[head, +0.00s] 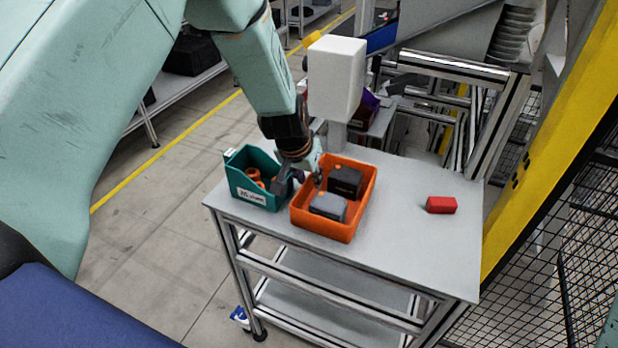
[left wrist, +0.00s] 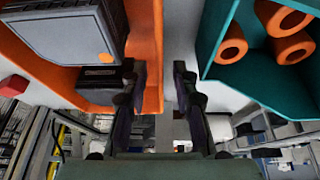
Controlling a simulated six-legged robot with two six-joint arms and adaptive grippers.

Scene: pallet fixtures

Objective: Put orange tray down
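The orange tray (head: 354,217) rests on the grey table top and holds two dark boxes. In the left wrist view, its orange wall (left wrist: 152,60) lies between my left gripper's fingers (left wrist: 158,78). One finger is on the tray's inner side and the other is outside it. A gap shows between the wall and the outer finger. In the head view, my left gripper (head: 301,184) is over the tray's left wall, open, and partly hides that wall. My right gripper is not in view.
A teal bin (head: 255,194) with orange rings stands close to the tray's left. A red block (head: 441,205) lies to the right on the table (head: 412,245). A white box-shaped post (head: 337,78) rises behind the tray. The table's right part is mostly clear.

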